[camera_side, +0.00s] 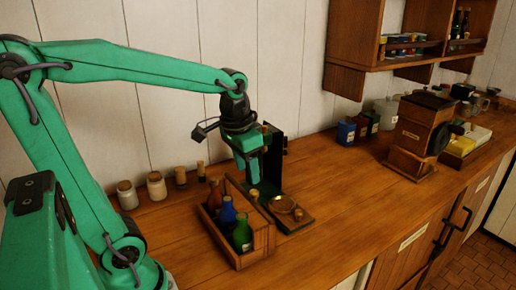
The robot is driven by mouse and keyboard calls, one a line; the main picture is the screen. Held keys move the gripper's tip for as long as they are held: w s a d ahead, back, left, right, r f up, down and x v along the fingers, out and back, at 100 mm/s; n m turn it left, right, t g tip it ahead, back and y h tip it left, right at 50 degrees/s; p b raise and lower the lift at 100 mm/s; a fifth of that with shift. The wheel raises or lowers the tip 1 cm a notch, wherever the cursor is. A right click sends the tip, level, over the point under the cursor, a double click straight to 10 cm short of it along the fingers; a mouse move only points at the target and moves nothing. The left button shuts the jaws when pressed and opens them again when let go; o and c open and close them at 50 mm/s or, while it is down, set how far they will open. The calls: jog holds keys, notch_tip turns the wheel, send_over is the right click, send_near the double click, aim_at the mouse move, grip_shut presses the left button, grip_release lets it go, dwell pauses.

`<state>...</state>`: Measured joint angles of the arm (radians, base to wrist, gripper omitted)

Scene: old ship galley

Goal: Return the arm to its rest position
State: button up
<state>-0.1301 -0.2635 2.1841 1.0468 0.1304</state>
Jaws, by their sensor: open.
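My green arm (140,66) reaches from the left over the wooden counter. My gripper (251,168) points down, open, in front of a dark upright stand (275,155). It is just behind and above a wooden crate (262,240) of bottles. The gap between the fingers is hard to make out at this size. I see nothing held in them.
The crate holds a blue bottle (228,212), a green bottle (242,236) and others. A round brass dish (283,204) sits on the stand's base. Corked jars (157,186) line the wall. A wooden grinder (420,135) stands right. The counter's middle (345,195) is clear.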

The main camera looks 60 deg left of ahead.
jog(key=s+d+r+t, duration=0.1)
jog(key=s+d+t, duration=0.2)
jog(key=s, duration=0.4)
jog(key=shift+s+d+t, duration=0.3)
jog(key=shift+s+d, duration=0.05)
jog(key=shift+d, duration=0.1)
